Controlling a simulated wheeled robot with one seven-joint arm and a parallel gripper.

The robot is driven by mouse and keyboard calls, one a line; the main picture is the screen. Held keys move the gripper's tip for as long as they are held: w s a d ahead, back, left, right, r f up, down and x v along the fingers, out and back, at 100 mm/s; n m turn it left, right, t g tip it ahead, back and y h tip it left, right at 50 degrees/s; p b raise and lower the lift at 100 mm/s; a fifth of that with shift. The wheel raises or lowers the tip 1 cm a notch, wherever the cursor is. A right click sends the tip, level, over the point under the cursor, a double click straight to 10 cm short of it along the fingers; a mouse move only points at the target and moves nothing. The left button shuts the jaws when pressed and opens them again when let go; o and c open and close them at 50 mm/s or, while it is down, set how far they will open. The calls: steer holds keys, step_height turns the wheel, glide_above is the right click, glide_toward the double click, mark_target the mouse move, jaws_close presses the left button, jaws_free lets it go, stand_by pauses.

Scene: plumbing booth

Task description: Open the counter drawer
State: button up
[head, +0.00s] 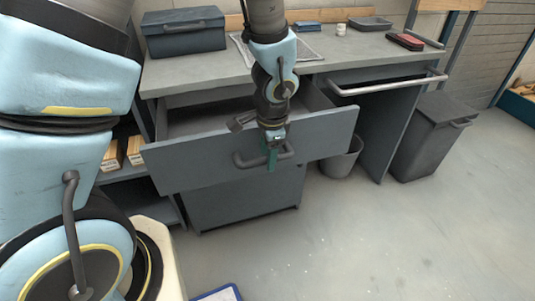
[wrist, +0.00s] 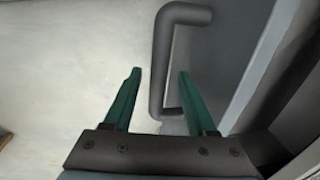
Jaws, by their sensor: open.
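The counter drawer (head: 190,163) stands pulled out from under the grey counter, with its inside visible from above. Its dark bar handle (head: 244,160) is on the middle of the front panel. My gripper (head: 271,160) is at the handle, in front of the drawer. In the wrist view my gripper's green fingers (wrist: 158,95) are apart, with the handle (wrist: 160,60) reaching between them near the right finger. Whether a finger touches the handle is not clear. My arm hides part of the drawer's front and inside.
The counter (head: 350,50) carries a dark toolbox (head: 184,32), a tray (head: 370,23) and a red item (head: 405,41). A light rail (head: 390,84) juts out at right. A small bucket (head: 343,158) and a dark bin (head: 430,135) stand on the floor. The floor in front is mostly clear.

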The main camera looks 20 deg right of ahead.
step_height(320, 180, up, 11)
steer(key=s+p, duration=0.1)
steer(key=s, duration=0.1)
steer(key=shift+f, duration=0.2)
steer(key=shift+a, duration=0.1)
steer(key=w+a+r+n, duration=0.1)
steer(key=w+a+n, duration=0.1)
steer(key=a+n, duration=0.4)
steer(key=w+a+r+n, duration=0.1)
steer(key=w+a+n, duration=0.2)
steer(key=a, duration=1)
steer(key=w+a+r+n+p, duration=0.1)
steer(key=w+a+n, duration=0.2)
steer(key=a+n, duration=0.6)
steer(key=shift+a+r+g, duration=0.3)
steer(key=shift+a+r, duration=0.1)
steer(key=shift+a, duration=0.05)
